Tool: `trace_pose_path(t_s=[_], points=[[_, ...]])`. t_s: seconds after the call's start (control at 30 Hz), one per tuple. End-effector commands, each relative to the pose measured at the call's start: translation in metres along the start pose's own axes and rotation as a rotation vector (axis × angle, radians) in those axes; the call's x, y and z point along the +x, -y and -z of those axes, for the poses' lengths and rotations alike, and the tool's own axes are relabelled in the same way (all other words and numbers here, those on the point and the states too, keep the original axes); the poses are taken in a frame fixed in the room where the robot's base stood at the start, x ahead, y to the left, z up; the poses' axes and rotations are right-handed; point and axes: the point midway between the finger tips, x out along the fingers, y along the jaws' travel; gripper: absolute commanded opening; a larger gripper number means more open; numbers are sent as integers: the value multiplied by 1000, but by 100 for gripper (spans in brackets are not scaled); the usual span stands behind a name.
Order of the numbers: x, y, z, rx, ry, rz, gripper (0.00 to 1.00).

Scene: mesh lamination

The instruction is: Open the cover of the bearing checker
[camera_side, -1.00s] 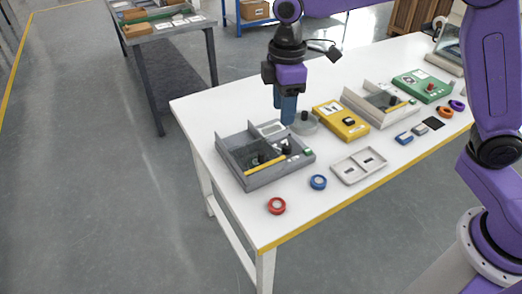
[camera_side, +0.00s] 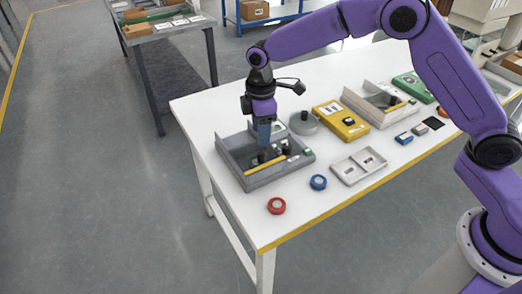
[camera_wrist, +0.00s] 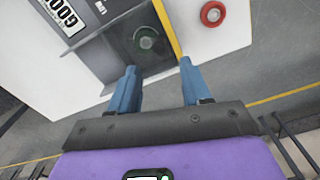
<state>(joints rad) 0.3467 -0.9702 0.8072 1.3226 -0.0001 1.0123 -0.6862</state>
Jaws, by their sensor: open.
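A dark grey open-topped box device (camera_side: 229,163), which I take for the bearing checker, sits at the left end of the white table. It has a yellow strip (camera_side: 267,169) along its front and dark knobs inside, one of them (camera_side: 263,157) under my gripper (camera_side: 264,146). In the wrist view, my gripper (camera_wrist: 158,68) is open and empty, its two blue fingers apart. A round dark green-black knob (camera_wrist: 146,40) shows just beyond the fingertips, roughly between them. A label reading GOOD (camera_wrist: 65,15) is at upper left. I cannot tell whether the fingers touch the knob.
A round grey part (camera_side: 304,123) and a yellow box (camera_side: 341,121) stand right of the device. A light grey two-pocket tray (camera_side: 359,166), a blue ring (camera_side: 318,182) and a red ring (camera_side: 277,206) lie in front.

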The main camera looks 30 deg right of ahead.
Motion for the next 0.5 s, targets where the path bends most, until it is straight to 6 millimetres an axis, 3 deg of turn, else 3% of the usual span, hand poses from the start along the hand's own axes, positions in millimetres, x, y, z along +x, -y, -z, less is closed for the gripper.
trace_pose_path(t_s=[0.2, 0.5], points=[[41, 0, -1, 1, 2, 2, 48], [74, 0, 0, 0, 0, 0, 48]])
